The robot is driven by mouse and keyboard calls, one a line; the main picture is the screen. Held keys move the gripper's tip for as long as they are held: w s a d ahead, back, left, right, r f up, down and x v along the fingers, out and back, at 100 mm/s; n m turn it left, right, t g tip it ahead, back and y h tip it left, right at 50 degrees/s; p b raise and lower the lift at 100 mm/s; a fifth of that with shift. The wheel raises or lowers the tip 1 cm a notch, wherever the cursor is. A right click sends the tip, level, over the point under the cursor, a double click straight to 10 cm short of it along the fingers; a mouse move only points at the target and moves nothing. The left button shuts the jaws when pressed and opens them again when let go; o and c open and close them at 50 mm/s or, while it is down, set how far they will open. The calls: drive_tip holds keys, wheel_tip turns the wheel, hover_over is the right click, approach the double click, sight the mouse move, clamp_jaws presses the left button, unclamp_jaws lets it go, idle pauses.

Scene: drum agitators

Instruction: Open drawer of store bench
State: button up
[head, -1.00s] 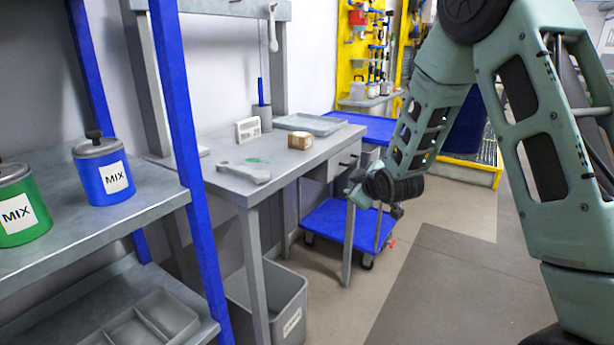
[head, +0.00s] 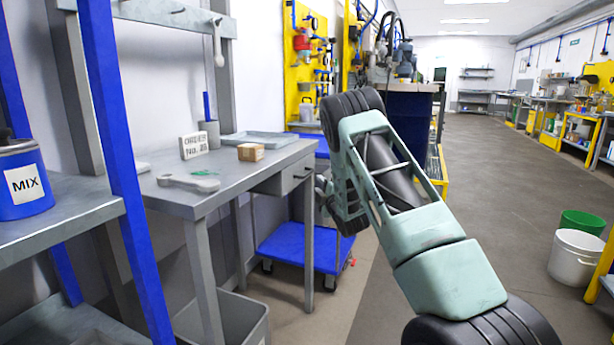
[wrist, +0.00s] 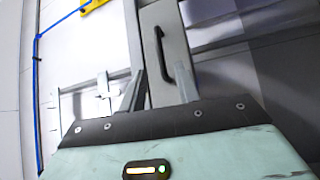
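The grey store bench (head: 225,178) stands left of centre in the head view. Its drawer (head: 297,174) sits under the right end of the top and looks shut. In the wrist view the drawer front (wrist: 150,25) is a grey panel with a black bar handle (wrist: 160,52). My gripper (wrist: 162,72) is open, with one finger on each side of the handle in the picture. The handle appears beyond the fingertips, and I see no contact. In the head view my arm hides most of the gripper, near the bench's right end.
A blue trolley (head: 305,248) stands low beside the bench, close under my arm. The aisle floor (head: 500,190) to the right is open.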

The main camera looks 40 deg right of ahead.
sight(309, 172)
drive_tip(key=x, duration=1)
drive_tip(key=shift+w+d, duration=0.15)
drive_tip(key=shift+w, duration=0.15)
clamp_jaws()
